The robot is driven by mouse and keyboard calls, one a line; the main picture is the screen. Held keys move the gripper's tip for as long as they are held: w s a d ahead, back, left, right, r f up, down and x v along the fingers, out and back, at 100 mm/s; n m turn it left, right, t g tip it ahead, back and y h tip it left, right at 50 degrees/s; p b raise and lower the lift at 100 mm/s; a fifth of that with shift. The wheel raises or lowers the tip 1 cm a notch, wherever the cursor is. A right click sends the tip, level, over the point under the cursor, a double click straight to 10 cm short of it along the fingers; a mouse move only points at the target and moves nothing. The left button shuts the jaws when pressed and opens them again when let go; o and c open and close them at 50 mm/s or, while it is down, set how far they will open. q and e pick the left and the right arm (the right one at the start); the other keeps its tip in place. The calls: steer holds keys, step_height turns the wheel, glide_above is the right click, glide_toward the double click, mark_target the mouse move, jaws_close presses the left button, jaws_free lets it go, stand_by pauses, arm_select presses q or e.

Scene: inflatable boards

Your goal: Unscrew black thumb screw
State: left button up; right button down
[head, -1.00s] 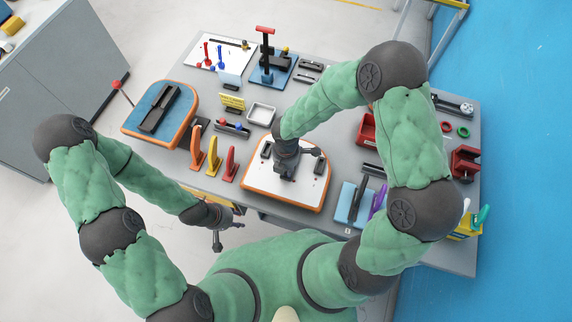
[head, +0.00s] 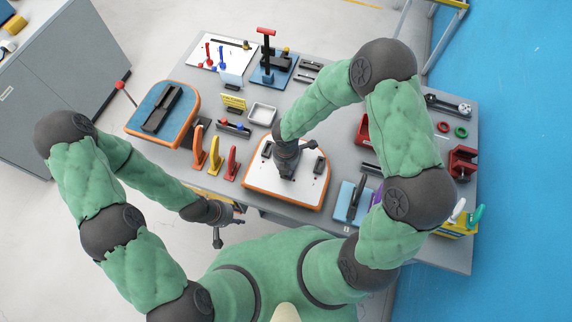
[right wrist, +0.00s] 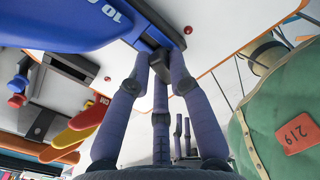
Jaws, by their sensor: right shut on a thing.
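The white board with an orange rim (head: 257,203) lies near the table's front edge in the head view. My right gripper (head: 290,168) points down over it, its tips mostly hidden by my arm. In the right wrist view, the long purple-grey fingers of my right gripper (right wrist: 160,68) converge on a small black part (right wrist: 168,38) beside a blue body marked "10". It looks like the black thumb screw, but the fingers cover much of it. My left gripper (head: 238,212) hangs off the table's front edge, small and dark; its jaws are unclear.
Orange, yellow and red upright pieces (head: 214,160) stand left of the board. A blue board with an orange rim (head: 134,128) lies farther left. A white tray (head: 262,113) is behind, and a blue plate (head: 342,212) with a black clamp is at right.

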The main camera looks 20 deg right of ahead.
steer(key=shift+n, duration=0.4)
steer(key=shift+s, duration=0.1)
steer(key=shift+n+p, duration=0.85)
steer(key=shift+n, duration=0.15)
steer(key=c, duration=1.6)
jaws_free()
steer(key=o, duration=0.5)
steer(key=shift+o, duration=0.2)
step_height(320, 180, up, 12)
